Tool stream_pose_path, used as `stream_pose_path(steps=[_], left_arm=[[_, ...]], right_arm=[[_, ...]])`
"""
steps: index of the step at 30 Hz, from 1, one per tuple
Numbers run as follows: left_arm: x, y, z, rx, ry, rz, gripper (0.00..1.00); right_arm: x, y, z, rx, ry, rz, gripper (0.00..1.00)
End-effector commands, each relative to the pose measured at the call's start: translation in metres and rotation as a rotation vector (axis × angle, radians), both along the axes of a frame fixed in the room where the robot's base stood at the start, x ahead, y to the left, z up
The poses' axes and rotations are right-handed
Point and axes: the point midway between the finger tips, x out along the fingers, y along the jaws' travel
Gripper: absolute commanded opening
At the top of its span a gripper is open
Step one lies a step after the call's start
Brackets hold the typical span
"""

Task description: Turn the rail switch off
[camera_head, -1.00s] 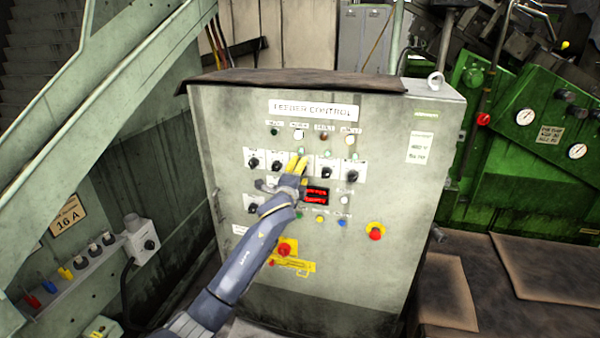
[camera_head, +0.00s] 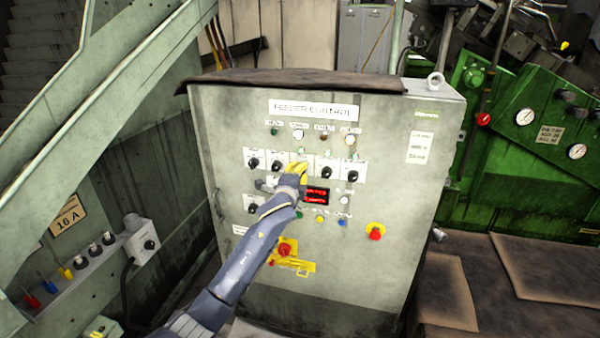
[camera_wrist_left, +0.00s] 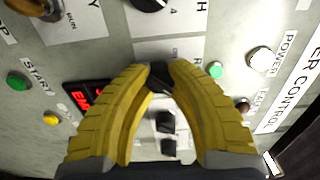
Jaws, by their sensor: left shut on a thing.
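The grey feeder control cabinet (camera_head: 390,130) faces me with a row of black rotary switches. My left gripper (camera_head: 300,167) has yellow fingers and is at the middle switch of the upper row, hiding it in the head view. In the left wrist view the gripper (camera_wrist_left: 160,78) is shut on a black switch knob (camera_wrist_left: 160,74) between its fingertips. The label by this knob is mostly hidden, so I cannot read whether it is the rail switch. Two more knobs (camera_wrist_left: 167,122) show between the fingers. My right gripper is not in view.
Neighbouring knobs (camera_head: 326,172) sit close on both sides. A red display (camera_head: 317,196) lies just below right. A red emergency button (camera_head: 375,232) is lower right. Green machinery (camera_head: 535,150) stands at right, a stair rail (camera_head: 110,110) at left.

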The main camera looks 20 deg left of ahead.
Motion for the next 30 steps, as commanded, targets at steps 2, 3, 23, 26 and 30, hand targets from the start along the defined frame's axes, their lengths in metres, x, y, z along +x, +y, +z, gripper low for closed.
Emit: stream_pose_path(steps=[2, 3, 23, 26, 30], left_arm=[[-0.0001, -0.0001, -0.0003, -0.014, 0.0, 0.0, 0.0], [-0.0001, -0.0003, -0.0004, -0.025, 0.0, 0.0, 0.0], [0.0, -0.0007, -0.0003, -0.553, -0.012, 0.0, 0.0], [-0.0001, -0.0005, -0.0004, -0.647, -0.014, 0.001, 0.0], [-0.0001, -0.0006, -0.0007, -0.781, -0.017, 0.0, 0.0]], right_arm=[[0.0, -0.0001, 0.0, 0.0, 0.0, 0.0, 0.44], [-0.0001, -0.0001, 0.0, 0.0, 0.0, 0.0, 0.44], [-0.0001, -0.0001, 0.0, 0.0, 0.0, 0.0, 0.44], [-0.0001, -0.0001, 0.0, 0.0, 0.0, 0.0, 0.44], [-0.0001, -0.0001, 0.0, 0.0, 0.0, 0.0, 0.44]])
